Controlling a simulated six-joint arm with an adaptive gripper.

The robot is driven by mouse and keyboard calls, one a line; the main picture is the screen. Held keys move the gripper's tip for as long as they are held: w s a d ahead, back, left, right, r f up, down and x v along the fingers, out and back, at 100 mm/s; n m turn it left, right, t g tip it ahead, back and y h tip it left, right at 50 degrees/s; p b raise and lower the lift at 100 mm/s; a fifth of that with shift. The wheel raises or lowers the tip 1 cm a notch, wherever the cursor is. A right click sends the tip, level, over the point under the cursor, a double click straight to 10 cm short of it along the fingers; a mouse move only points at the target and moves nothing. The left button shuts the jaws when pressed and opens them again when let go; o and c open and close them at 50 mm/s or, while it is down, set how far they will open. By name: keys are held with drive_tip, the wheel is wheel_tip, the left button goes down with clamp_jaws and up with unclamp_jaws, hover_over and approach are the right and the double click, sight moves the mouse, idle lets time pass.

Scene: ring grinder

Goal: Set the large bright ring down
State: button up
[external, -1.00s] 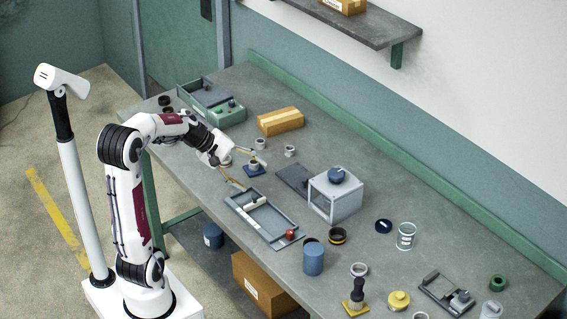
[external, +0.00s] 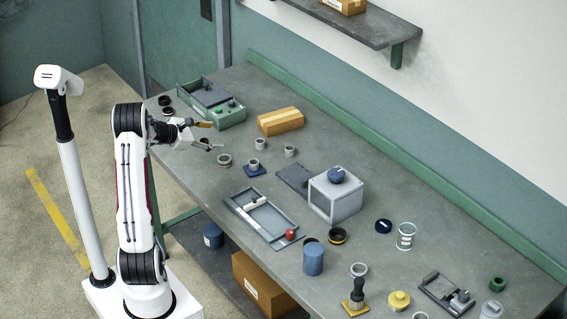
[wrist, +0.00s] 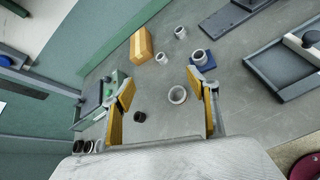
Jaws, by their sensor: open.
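The large bright ring (external: 224,160) lies flat on the grey workbench, left of a small blue block with a light ring on it (external: 254,165). In the wrist view the large ring (wrist: 178,95) shows between the spread fingers, nearer the right one, with nothing touching it. My gripper (external: 214,137) is open and empty, above and to the left of the ring in the external view. In the wrist view its yellow-padded fingers (wrist: 160,84) stand wide apart.
Two small grey rings (external: 260,144) (external: 290,151) stand close by, with a cardboard box (external: 281,121) behind them. A green-grey machine (external: 216,105) and dark rings (external: 165,101) are at the far left. A grey tray (external: 262,216) lies in front.

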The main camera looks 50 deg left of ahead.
drive_tip(key=s+a+f+n+y, duration=0.2)
drive_tip(key=s+a+f+n, duration=0.1)
drive_tip(key=a, duration=0.4)
drive_tip(key=s+a+f+n+y, duration=0.2)
drive_tip(key=s+a+f+n, duration=0.2)
drive_tip(key=a, duration=0.3)
drive_tip(key=s+a+f+n+y, duration=0.2)
drive_tip(key=s+a+f+n, duration=0.1)
drive_tip(key=a, duration=0.4)
drive_tip(key=shift+s+a+f+g, duration=0.25)
drive_tip(key=shift+s+f+g, duration=0.15)
drive_tip(key=shift+s, duration=0.3)
drive_tip(key=shift+w, duration=0.1)
drive_tip(key=shift+x, duration=0.75)
drive_tip(key=shift+w+a+f, duration=0.1)
drive_tip(key=shift+w+a, duration=0.15)
drive_tip(key=shift+w, duration=0.15)
drive_tip(key=shift+a+x, duration=0.25)
drive_tip(key=shift+x, duration=2.3)
drive_tip(key=shift+s, duration=0.1)
